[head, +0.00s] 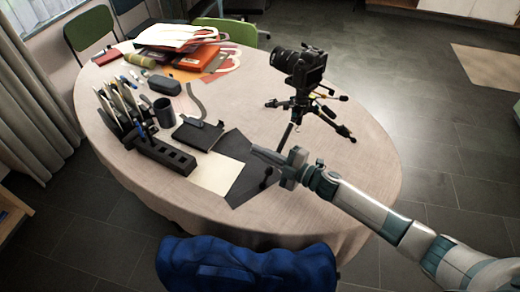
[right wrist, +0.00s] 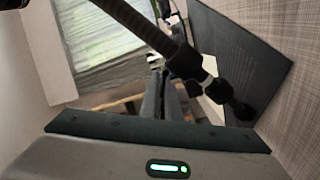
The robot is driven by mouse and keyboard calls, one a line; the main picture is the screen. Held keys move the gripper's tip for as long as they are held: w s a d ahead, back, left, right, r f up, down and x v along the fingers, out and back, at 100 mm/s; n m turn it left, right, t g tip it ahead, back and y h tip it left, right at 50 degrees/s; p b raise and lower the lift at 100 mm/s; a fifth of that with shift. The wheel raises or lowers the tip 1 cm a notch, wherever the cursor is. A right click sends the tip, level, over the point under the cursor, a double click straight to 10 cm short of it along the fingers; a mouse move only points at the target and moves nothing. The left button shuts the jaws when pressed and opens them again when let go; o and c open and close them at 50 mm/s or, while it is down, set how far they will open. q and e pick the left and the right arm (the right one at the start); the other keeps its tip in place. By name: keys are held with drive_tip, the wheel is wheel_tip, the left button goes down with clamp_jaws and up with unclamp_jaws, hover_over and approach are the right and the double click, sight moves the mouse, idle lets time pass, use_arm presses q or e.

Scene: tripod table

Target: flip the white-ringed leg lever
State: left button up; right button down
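A black camera (head: 300,66) sits on a black tripod (head: 301,101) on the table (head: 365,185). One tripod leg (head: 287,136) reaches toward the front of the table and passes behind my right gripper (head: 268,154). In the right wrist view this leg (right wrist: 140,22) crosses diagonally, with a white ring (right wrist: 207,82) beside a black lever block (right wrist: 186,62) and a dark foot (right wrist: 239,110) at its end. My right gripper's fingers (right wrist: 163,98) are together with nothing visibly between them, close to the leg. Contact cannot be told. My left gripper is not in view.
A dark mat (head: 236,145), black notebook (head: 197,134), mug (head: 164,112), pen organiser (head: 160,152) and case (head: 164,85) lie left of the gripper. Bags (head: 180,36) and books are at the back. A blue chair (head: 245,270) stands in front. The table's right side is clear.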

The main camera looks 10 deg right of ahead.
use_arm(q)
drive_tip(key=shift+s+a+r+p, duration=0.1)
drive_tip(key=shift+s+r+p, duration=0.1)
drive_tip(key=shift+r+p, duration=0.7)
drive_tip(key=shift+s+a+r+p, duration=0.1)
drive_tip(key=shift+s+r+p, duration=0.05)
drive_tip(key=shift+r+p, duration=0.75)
use_arm(e)
drive_tip(key=shift+w+d+r+m, duration=0.2)
drive_tip(key=shift+w+r+m, duration=0.1)
drive_tip(key=shift+m, duration=0.95)
drive_tip(key=shift+w+d+r+m, duration=0.15)
drive_tip(key=shift+d+r+m, duration=0.1)
drive_tip(key=shift+m, duration=1.05)
drive_tip(key=shift+w+d+r+m, duration=0.15)
drive_tip(key=shift+w+r+m, duration=0.15)
drive_tip(key=shift+m, duration=0.95)
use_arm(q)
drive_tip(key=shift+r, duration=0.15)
use_arm(e)
drive_tip(key=c, duration=2.4)
unclamp_jaws()
drive_tip(key=shift+c, duration=0.2)
drive_tip(key=shift+o, duration=0.8)
drive_tip(key=shift+s+d, duration=0.1)
drive_tip(key=shift+s, duration=0.05)
